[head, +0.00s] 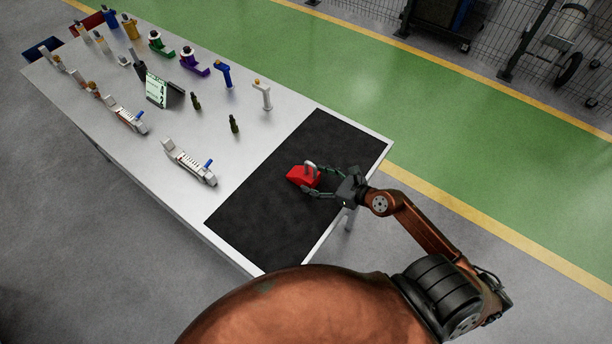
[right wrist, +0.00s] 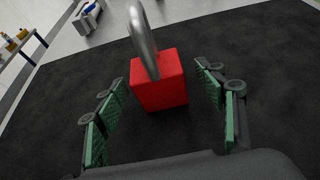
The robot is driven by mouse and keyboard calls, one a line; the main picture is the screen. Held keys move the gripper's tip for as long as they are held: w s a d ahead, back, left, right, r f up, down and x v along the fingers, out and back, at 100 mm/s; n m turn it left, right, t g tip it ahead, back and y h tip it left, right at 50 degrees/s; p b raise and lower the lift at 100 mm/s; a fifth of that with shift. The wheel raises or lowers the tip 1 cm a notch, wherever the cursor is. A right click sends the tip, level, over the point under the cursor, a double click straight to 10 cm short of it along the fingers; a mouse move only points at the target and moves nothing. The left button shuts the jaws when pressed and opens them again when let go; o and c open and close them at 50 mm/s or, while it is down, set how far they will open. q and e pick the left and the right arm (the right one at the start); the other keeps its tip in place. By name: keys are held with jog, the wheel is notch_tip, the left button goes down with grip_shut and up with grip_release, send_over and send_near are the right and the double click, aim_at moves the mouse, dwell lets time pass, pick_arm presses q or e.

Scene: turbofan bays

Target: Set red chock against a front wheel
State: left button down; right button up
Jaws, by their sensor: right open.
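The red chock (head: 302,177) sits on the black mat (head: 270,205) at the near right end of the table. It has a grey metal loop handle on top. My right gripper (head: 322,182) is open at the chock's right side. In the right wrist view the red chock (right wrist: 159,85) stands between and just ahead of the open green-padded fingers (right wrist: 163,115), with a gap on each side. My left gripper is not in view. No wheel shows near the table.
The grey table (head: 185,110) holds several tools, small bottles, clamp-like parts and a small sign (head: 157,90). Behind it lies a green floor lane (head: 430,130) with yellow edges. A wire fence and a wheeled cart (head: 570,68) stand at the back right.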

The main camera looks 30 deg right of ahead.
aim_at(306, 176)
jog(key=x, duration=0.4)
jog(key=shift+w+a+f, duration=0.15)
jog(key=shift+w+f, duration=0.05)
jog(key=shift+w, duration=0.05)
jog(key=shift+c, duration=0.7)
jog(key=shift+r, duration=0.1)
grip_shut()
jog(key=shift+r, duration=0.1)
